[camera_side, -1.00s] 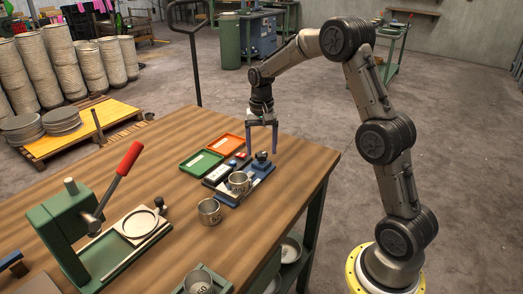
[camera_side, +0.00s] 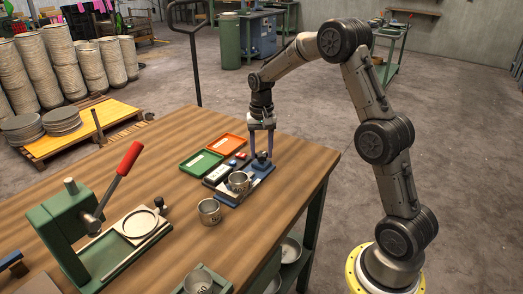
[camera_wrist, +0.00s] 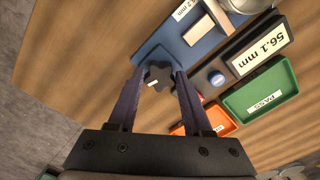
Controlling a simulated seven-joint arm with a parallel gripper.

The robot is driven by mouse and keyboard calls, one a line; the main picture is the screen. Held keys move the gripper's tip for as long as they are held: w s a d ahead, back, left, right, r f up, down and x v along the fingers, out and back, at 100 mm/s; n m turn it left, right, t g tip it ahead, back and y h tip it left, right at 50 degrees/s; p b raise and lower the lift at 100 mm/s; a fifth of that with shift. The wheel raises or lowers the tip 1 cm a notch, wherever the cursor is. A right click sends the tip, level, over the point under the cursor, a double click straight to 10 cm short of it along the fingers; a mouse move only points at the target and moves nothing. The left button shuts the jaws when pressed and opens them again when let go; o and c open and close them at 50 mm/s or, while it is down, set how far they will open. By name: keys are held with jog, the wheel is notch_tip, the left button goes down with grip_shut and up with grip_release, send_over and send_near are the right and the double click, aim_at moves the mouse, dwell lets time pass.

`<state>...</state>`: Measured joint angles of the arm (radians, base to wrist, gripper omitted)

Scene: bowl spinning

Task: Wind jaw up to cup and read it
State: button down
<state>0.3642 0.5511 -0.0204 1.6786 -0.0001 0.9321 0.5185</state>
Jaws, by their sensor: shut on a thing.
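My gripper (camera_side: 262,157) points down over the blue measuring fixture (camera_side: 234,195) near the table's far right edge. Its purple fingers are shut on the dark lobed knob (camera_wrist: 159,76) at the fixture's end. A metal cup (camera_side: 239,182) sits on the fixture; its edge also shows at the top of the wrist view (camera_wrist: 247,4). The jaw is a pale block (camera_wrist: 199,31) on the blue base, apart from the cup in the wrist view.
A green tray (camera_side: 200,163) and an orange tray (camera_side: 226,146) lie beyond the fixture. A second cup (camera_side: 209,211) stands in front of it. A green press with a red lever (camera_side: 129,158) stands at left. Another cup (camera_side: 198,283) sits at the front edge.

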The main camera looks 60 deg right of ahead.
aim_at(261, 154)
jog(key=n, duration=0.5)
jog(key=shift+n, duration=0.3)
jog(key=shift+c, duration=1.6)
grip_release()
notch_tip(261, 154, up, 14)
jog(key=shift+c, duration=0.2)
